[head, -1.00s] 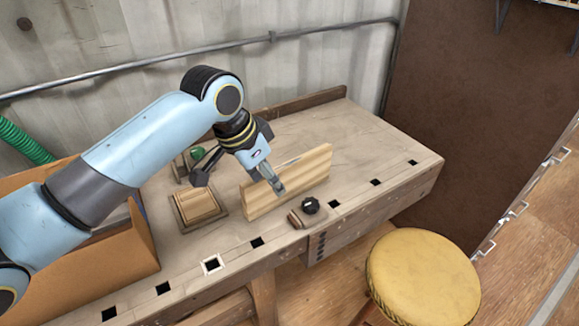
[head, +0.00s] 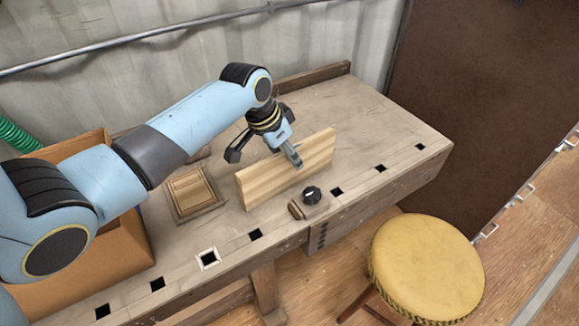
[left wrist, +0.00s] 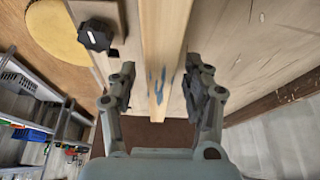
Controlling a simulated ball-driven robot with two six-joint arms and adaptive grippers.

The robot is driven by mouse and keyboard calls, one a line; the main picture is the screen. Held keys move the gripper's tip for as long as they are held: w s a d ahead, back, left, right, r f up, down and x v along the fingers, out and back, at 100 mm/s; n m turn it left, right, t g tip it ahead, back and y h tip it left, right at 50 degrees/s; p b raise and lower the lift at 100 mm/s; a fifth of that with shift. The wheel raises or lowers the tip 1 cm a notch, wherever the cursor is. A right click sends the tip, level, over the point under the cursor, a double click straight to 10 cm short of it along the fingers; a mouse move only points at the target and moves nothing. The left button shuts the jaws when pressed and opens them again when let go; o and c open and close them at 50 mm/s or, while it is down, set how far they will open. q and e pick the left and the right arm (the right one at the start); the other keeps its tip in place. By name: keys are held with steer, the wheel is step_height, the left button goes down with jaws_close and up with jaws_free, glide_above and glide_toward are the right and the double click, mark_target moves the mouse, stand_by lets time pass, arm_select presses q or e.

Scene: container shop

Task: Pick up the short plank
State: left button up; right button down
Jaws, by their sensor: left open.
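The short plank (head: 270,180) is pale striped wood and stands on its long edge on the workbench in the head view. In the left wrist view the plank (left wrist: 164,40) runs away from me between the two fingers, with blue marks on its near part. My left gripper (left wrist: 160,92) is open, one finger on each side of the plank, with a gap visible on both sides. In the head view the left gripper (head: 268,158) is over the plank's upper edge, with one finger in front of it. My right gripper is not in view.
A black knob (head: 311,195) on a wooden block stands close in front of the plank. A small framed wooden panel (head: 207,208) lies to its left. A cardboard box (head: 128,262) is at the left. A round yellow stool (head: 425,262) stands before the bench. The bench's right part is clear.

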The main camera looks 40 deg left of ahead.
arm_select(q)
steer(key=shift+x, duration=0.9)
steer(key=c, duration=1)
jaws_close()
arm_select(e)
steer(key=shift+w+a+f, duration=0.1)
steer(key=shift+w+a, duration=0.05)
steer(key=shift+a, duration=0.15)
arm_select(q)
steer(key=shift+r, duration=0.1)
